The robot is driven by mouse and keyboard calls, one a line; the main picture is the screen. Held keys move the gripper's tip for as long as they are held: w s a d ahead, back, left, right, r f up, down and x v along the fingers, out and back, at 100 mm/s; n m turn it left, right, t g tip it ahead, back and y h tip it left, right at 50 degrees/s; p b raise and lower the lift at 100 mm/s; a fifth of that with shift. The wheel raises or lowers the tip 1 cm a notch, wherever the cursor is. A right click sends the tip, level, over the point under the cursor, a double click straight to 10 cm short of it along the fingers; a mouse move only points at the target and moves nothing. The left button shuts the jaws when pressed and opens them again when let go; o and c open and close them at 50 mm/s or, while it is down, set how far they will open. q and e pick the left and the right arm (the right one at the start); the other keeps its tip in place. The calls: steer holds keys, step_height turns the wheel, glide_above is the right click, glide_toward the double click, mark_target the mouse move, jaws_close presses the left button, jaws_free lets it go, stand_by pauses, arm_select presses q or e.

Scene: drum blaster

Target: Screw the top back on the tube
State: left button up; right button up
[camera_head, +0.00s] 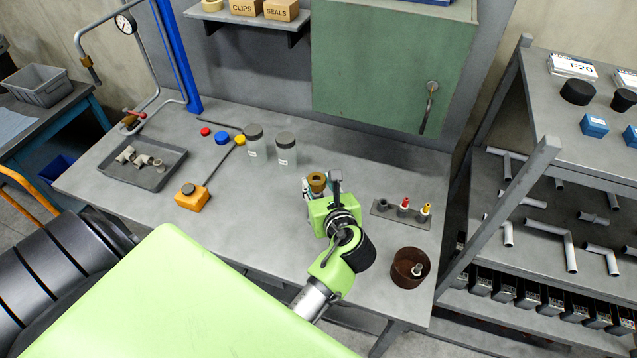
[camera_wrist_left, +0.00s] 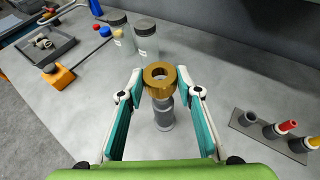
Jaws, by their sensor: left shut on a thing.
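My left gripper (camera_head: 317,187) is shut on a brass ring-shaped top (camera_wrist_left: 160,75). It shows between the two fingertips in the left wrist view, with a dark hole in its middle. In the head view, the brass top (camera_head: 317,181) shows just beyond the green gripper body. A grey stepped tube (camera_wrist_left: 163,112) shows directly below the top in the wrist view, between the fingers. I cannot tell whether the top touches the tube or is held just above it. My right gripper is not in view.
A rack (camera_head: 389,213) with a dark open holder and red- and yellow-tipped items stands right of the gripper. A brown pot (camera_head: 408,278) is near the front right. Two jars (camera_head: 286,155) stand behind left. An orange block (camera_head: 193,197) and grey tray (camera_head: 142,172) lie left.

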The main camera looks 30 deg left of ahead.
mark_target(318, 195)
arm_select(q)
steer(key=shift+f, duration=0.35)
steer(key=shift+f+b, duration=0.3)
steer(key=shift+f, duration=0.3)
steer(key=shift+f, duration=0.25)
stand_by(0.3)
steer(key=shift+f, duration=0.45)
steer(key=shift+f, duration=0.1)
steer(key=shift+f, duration=0.3)
stand_by(0.5)
steer(key=shift+p, duration=0.3)
steer(key=shift+p, duration=0.3)
